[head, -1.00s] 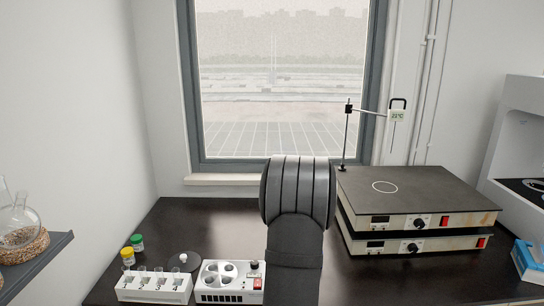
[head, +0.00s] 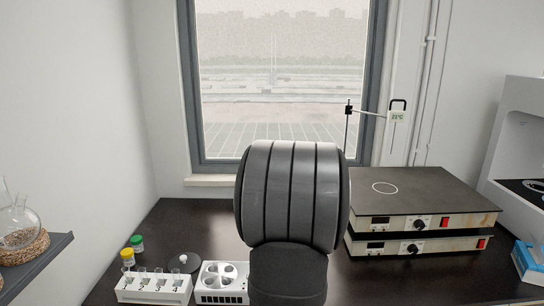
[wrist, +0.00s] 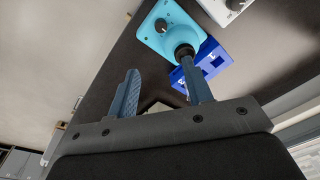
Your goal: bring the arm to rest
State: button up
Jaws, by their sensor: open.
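My arm (head: 292,200) rises in the middle of the head view, with a large dark grey ribbed joint close to the camera. My gripper is not visible there. In the wrist view my gripper (wrist: 160,72) has its two blue-grey fingers apart, with nothing held between them. A light blue device (wrist: 165,35) with a dark knob lies beyond the fingertips. The right fingertip overlaps a dark round part of it in the picture; I cannot tell the distance between them.
Stacked hotplates (head: 425,200) stand right of my arm, with a thermometer stand (head: 347,135) behind. A white vial rack (head: 153,290) and a white centrifuge (head: 222,283) are at front left, the latter partly hidden. A blue rack (wrist: 208,62) shows in the wrist view.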

jog(key=shift+s+a+f+n+t+h, duration=0.15)
jog(key=shift+s+a+n+t, duration=0.1)
jog(key=shift+s+n, duration=0.2)
jog(key=shift+s+a+f+n+t+h, duration=0.15)
jog(key=shift+s+n+t, duration=0.1)
jog(key=shift+s+n, duration=0.15)
dwell(1.0)
